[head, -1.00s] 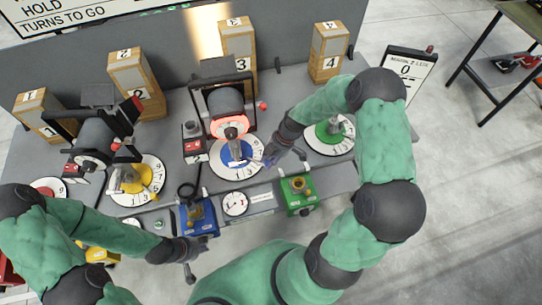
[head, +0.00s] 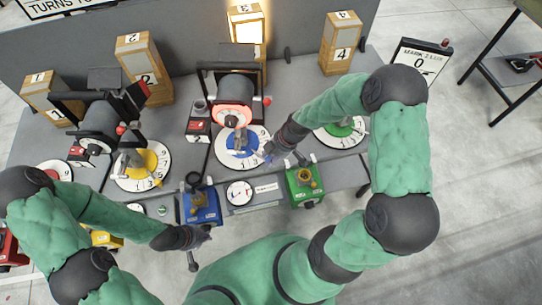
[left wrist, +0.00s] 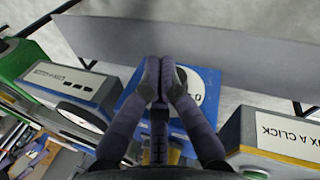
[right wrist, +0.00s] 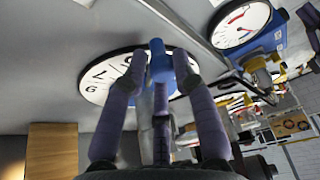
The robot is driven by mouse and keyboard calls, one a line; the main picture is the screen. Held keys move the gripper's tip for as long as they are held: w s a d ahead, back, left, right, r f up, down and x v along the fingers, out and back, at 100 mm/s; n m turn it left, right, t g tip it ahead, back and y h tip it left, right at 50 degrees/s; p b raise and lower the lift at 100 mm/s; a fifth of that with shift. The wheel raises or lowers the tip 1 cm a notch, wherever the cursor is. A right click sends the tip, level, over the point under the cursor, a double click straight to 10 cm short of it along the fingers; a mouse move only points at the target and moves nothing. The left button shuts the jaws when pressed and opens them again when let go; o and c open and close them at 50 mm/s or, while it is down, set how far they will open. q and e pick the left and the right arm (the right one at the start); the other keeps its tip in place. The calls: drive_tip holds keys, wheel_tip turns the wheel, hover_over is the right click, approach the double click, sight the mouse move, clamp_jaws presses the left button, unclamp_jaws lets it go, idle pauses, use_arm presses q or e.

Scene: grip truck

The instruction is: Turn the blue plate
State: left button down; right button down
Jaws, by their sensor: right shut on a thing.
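The blue plate (head: 240,140) is a blue disc with a white numbered ring, lying flat on the grey bench below a dark lamp drum (head: 234,94). My right gripper (head: 270,150) is at the plate's right edge. In the right wrist view its fingers (right wrist: 158,75) are closed around an upright blue peg (right wrist: 157,50), in front of the numbered dial (right wrist: 108,76). My left gripper (head: 205,236) is low at the bench's front, beside the blue control box (head: 201,207). In the left wrist view its fingertips (left wrist: 160,78) are together and empty.
A yellow plate (head: 142,168) lies left and a green plate (head: 340,132) right. A green box (head: 304,186) stands at the bench front. Numbered wooden posts, including post 3 (head: 245,22), line the back. A sign (head: 420,62) reads 0.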

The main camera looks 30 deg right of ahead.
drive_tip(key=c, duration=1.1)
unclamp_jaws()
drive_tip(key=shift+o, duration=0.2)
drive_tip(key=v, duration=1.2)
drive_tip(key=shift+s, duration=0.1)
